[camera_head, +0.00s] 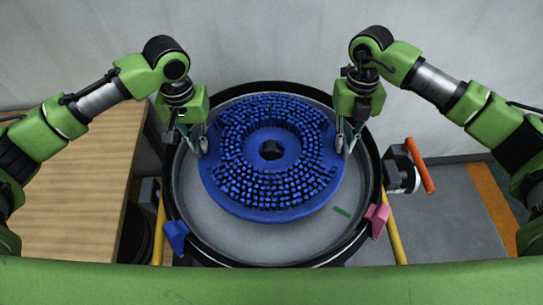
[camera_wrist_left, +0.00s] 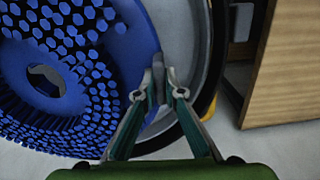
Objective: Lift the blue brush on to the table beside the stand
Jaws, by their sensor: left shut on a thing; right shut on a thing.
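The blue brush (camera_head: 270,205) is a round disc with its bristles facing up and a dark hole in its middle. It is over the round stand (camera_head: 178,215), a grey dish with a black rim; I cannot tell whether it touches the dish. My left gripper (camera_head: 201,146) is shut on the brush's left edge. My right gripper (camera_head: 345,143) is shut on its right edge. In the left wrist view, the fingers (camera_wrist_left: 158,88) pinch the rim of the brush (camera_wrist_left: 130,40). The wooden table (camera_head: 80,185) is at the left of the stand.
The tabletop in view is bare. A blue clip (camera_head: 176,237) and a pink clip (camera_head: 377,220) sit on the stand's rim. An orange handle (camera_head: 420,165) sticks out at the right. A wall is close behind.

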